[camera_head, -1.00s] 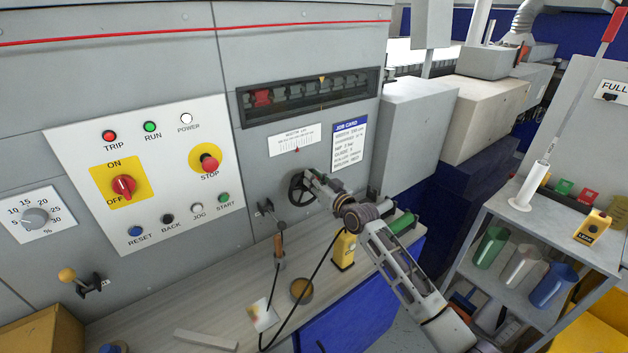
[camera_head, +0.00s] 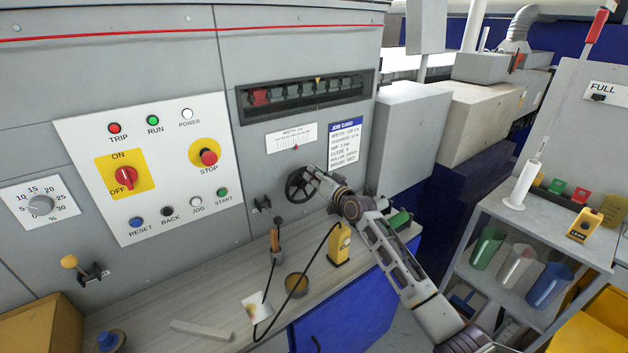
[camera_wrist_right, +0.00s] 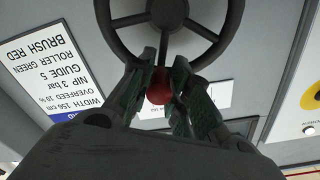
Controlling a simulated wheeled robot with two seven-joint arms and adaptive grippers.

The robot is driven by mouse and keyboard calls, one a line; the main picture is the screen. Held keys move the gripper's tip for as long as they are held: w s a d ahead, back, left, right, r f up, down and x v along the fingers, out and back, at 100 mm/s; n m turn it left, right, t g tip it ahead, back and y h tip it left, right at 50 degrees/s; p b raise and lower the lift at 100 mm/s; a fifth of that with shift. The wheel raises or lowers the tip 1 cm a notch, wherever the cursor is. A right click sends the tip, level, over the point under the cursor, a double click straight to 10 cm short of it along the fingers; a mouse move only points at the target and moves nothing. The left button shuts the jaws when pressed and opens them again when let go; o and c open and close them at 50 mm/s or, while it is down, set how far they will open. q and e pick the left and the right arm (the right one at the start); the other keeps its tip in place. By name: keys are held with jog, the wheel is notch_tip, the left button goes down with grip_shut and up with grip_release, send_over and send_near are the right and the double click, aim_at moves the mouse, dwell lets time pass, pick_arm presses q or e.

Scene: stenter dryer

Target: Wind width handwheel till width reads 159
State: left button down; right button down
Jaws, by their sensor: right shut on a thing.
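The width handwheel (camera_head: 299,185) is a dark spoked wheel on the grey machine panel; it also shows large in the right wrist view (camera_wrist_right: 120,22). My right gripper (camera_wrist_right: 160,80) is shut on the wheel's red knob (camera_wrist_right: 159,86), which sits between the two fingers near the rim. In the head view my right gripper (camera_head: 313,178) reaches the wheel's right side and covers part of it. The width scale (camera_head: 291,138) is a white plate above the wheel with a red pointer near its lower middle. Its figures are too small to read. My left gripper is not in view.
The job card (camera_head: 345,145) hangs right of the scale; in the wrist view it (camera_wrist_right: 50,68) is upside down and seems to say width 156 cm. A bench (camera_head: 200,290) below holds a yellow device (camera_head: 339,246) and a brown bowl (camera_head: 297,285). A shelf cart (camera_head: 545,235) stands right.

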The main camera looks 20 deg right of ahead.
jog(key=shift+w+d+f+m+g+b, duration=0.15)
jog(key=shift+d+f+m, duration=0.35)
jog(key=shift+m, duration=0.8)
jog(key=shift+w+d+f+m+g+b, duration=0.15)
jog(key=shift+d+f+m, duration=0.35)
jog(key=shift+m, duration=0.8)
jog(key=shift+w+d+f+m+b, duration=0.25)
jog(key=shift+d+f+m, duration=0.25)
jog(key=shift+m, duration=0.8)
jog(key=c, duration=1.3)
grip_release()
jog(key=shift+r, duration=0.1)
jog(key=v, duration=1.2)
jog(key=shift+d, duration=0.1)
